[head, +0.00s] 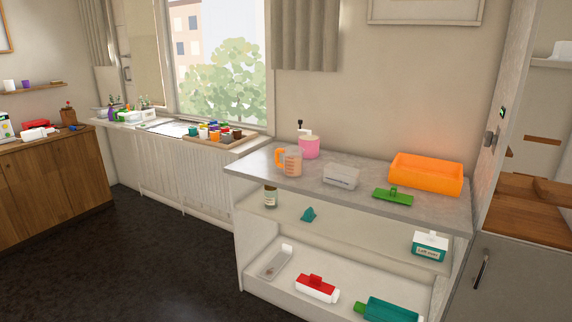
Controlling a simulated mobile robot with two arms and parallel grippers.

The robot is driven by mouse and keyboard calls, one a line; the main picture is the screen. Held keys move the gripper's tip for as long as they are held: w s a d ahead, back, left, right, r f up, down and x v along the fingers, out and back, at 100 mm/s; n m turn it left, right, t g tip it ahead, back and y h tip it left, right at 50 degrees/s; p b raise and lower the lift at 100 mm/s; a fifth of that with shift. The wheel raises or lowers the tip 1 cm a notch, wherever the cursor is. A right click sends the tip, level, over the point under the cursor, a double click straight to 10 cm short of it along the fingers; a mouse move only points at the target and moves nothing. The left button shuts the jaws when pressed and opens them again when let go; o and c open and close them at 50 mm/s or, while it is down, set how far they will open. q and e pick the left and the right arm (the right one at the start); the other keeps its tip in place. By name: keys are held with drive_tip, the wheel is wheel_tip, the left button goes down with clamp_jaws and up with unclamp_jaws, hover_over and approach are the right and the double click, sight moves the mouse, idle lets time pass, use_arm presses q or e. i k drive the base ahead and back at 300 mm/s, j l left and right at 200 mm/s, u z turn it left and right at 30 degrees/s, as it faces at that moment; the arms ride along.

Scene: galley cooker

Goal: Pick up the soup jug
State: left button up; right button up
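A clear jug with orange-brown contents and an orange handle (292,162) stands upright on the grey top of a white shelf unit (250,170), near its left end. It looks like the soup jug. Its handle is on the left side. A pink pump bottle (309,147) stands just behind it to the right. Neither of my grippers shows in the head view.
On the same top are a clear labelled box (341,176), a green lidded thing (393,196) and an orange tray (426,174). Lower shelves hold a jar (270,197), a white-and-teal box (429,246) and a red-and-white container (316,288). Dark floor (150,250) is free at left.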

sight(292, 166)
drive_tip(key=i+j+z, duration=0.45)
drive_tip(key=i+j, duration=1.05)
